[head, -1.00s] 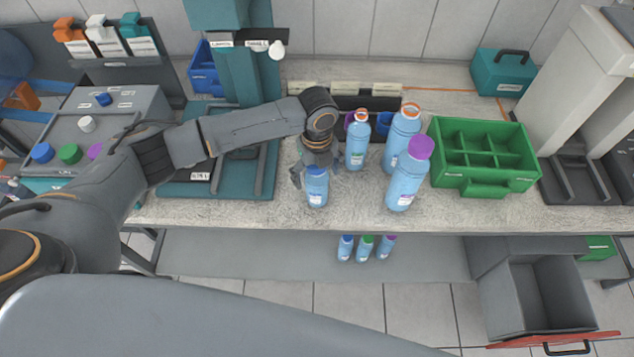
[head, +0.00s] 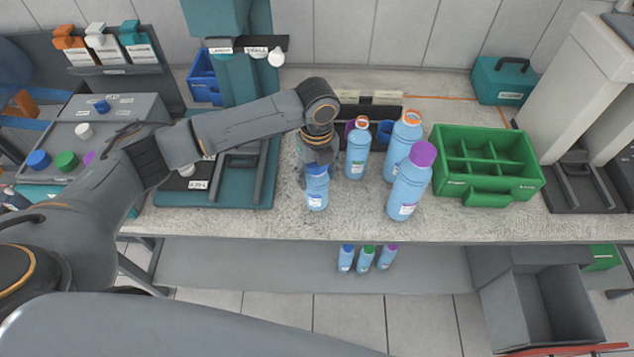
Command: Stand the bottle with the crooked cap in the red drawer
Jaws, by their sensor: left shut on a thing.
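My left gripper (head: 317,170) comes down from above and is shut on the small light-blue bottle with a blue cap (head: 317,196). The bottle is upright on the bench, and the gripper hides part of its cap. I cannot tell from here whether the held bottle's cap is crooked. The drawer with a red front (head: 570,350) is pulled open at the lower right, and its grey inside looks empty. My right gripper is not in view.
A green divided crate (head: 478,198) stands right of the bottles. A teal case (head: 503,82) is at the back. Three small capped bottles (head: 365,258) stand on the lower shelf. A teal stand (head: 225,195) is left of the gripper. The front bench strip is clear.

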